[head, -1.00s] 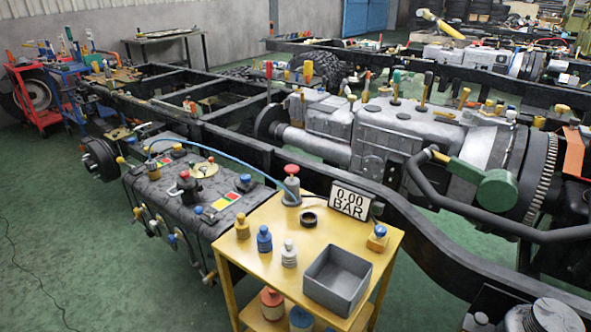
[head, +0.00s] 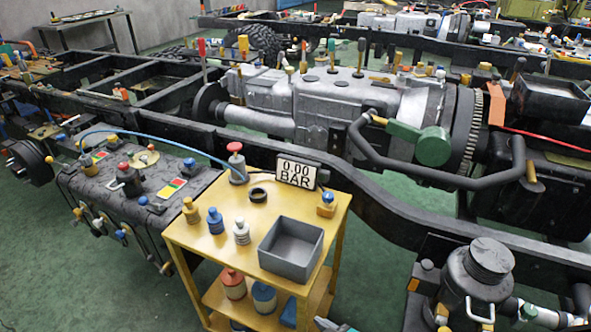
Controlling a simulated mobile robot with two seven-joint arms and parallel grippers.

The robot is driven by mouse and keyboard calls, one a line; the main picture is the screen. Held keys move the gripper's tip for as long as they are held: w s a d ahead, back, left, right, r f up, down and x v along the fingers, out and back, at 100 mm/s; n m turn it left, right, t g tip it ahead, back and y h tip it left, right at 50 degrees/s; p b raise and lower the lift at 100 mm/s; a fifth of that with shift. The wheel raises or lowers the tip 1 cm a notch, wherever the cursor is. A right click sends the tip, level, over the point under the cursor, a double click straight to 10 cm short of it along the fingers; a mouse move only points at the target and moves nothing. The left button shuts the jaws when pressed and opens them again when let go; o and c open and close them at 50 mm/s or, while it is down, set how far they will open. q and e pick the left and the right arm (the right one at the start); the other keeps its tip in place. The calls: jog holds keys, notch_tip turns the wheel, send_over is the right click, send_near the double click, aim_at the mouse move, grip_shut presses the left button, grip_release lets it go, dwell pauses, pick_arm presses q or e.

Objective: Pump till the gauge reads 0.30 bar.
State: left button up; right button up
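The pump (head: 237,167), a grey cylinder with a red knob on top, stands upright at the back left of a small yellow table (head: 205,252). A blue hose (head: 190,147) arches from the pump to the dark tank (head: 85,190) on the left. The gauge (head: 296,173), a white sign with black figures, stands at the table's back edge and reads 0.00 BAR. Neither of my grippers can be made out in the head view.
On the table are an empty grey bin (head: 290,250), a black ring (head: 258,195), several small bottles and a blue-knobbed yellow block (head: 326,206). The lower shelf holds containers. A black chassis rail (head: 385,205) with an engine lies behind. Green floor (head: 375,262) is free to the right.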

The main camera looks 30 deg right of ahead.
grip_shut()
dwell(0.3)
dwell(1.2)
